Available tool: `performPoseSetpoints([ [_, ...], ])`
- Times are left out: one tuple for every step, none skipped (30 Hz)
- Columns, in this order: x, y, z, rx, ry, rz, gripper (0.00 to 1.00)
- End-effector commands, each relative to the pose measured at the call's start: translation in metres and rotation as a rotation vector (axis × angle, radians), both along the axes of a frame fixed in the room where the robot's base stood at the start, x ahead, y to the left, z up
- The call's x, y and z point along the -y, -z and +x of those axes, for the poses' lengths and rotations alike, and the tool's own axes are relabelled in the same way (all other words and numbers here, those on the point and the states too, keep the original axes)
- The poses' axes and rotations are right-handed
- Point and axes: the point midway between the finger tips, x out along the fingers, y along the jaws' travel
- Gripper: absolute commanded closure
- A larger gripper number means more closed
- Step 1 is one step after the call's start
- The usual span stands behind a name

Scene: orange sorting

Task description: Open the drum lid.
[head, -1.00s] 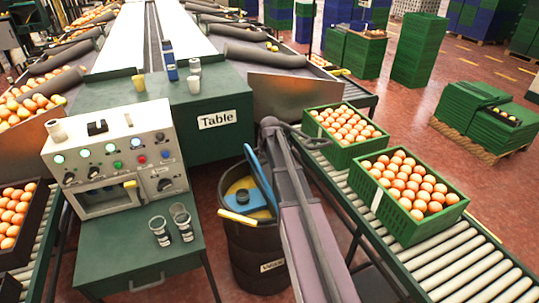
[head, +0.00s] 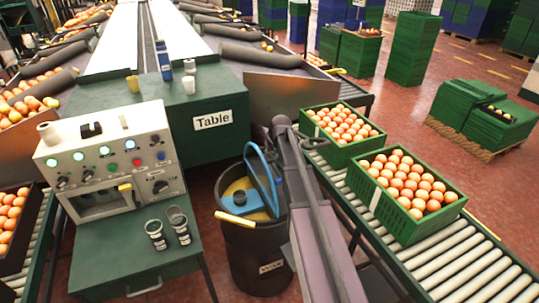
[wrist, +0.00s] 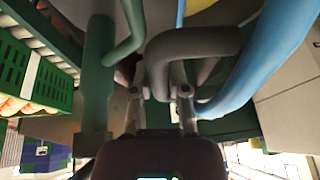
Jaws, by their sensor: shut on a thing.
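The dark drum (head: 253,250) stands between the control table and the roller conveyor. Its lid (head: 262,176), edged in blue, is raised steeply on the drum's right side, and the drum's mouth is partly uncovered. Yellow and blue parts show inside. In the wrist view the lid's blue rim (wrist: 240,78) curves down the right side, beside a dark grey looped handle (wrist: 195,42). My gripper (wrist: 160,94) is shut on this handle, with its two fingertips at the handle's near end. In the head view my arm hides the gripper.
A green table (head: 140,262) with two cups stands left of the drum. The roller conveyor (head: 450,250) to the right carries two green crates of oranges (head: 412,222).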

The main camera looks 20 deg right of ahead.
Motion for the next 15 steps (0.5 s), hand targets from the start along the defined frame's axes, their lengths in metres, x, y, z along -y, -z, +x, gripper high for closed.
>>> performPoseSetpoints([
  [-0.0002,-0.0015,0.0050,0.011,0.001,0.001,1.00],
  [-0.0002,-0.0015,0.0051,0.011,0.001,0.001,1.00],
  [-0.0004,-0.0015,0.0053,0.011,0.001,0.001,1.00],
  [-0.0004,-0.0016,0.0054,0.011,0.001,0.001,1.00],
  [-0.0005,-0.0015,0.0055,0.011,0.001,0.001,1.00],
  [-0.0006,-0.0016,0.0056,0.011,0.001,0.001,1.00],
  [-0.0008,-0.0016,0.0057,0.011,0.001,0.001,0.73],
  [-0.0008,-0.0015,0.0057,0.011,0.001,0.001,0.64],
  [-0.0009,-0.0015,0.0055,0.010,0.000,0.001,0.52],
  [-0.0010,-0.0014,0.0053,0.010,-0.001,0.002,0.43],
  [-0.0011,-0.0014,0.0050,0.009,-0.001,0.001,0.43],
  [-0.0012,-0.0013,0.0047,0.009,-0.001,0.001,0.43],
  [-0.0013,-0.0012,0.0044,0.008,-0.001,0.001,0.43],
  [-0.0014,-0.0011,0.0042,0.008,-0.001,0.001,0.43],
  [-0.0014,-0.0010,0.0039,0.007,-0.001,0.001,0.43],
])
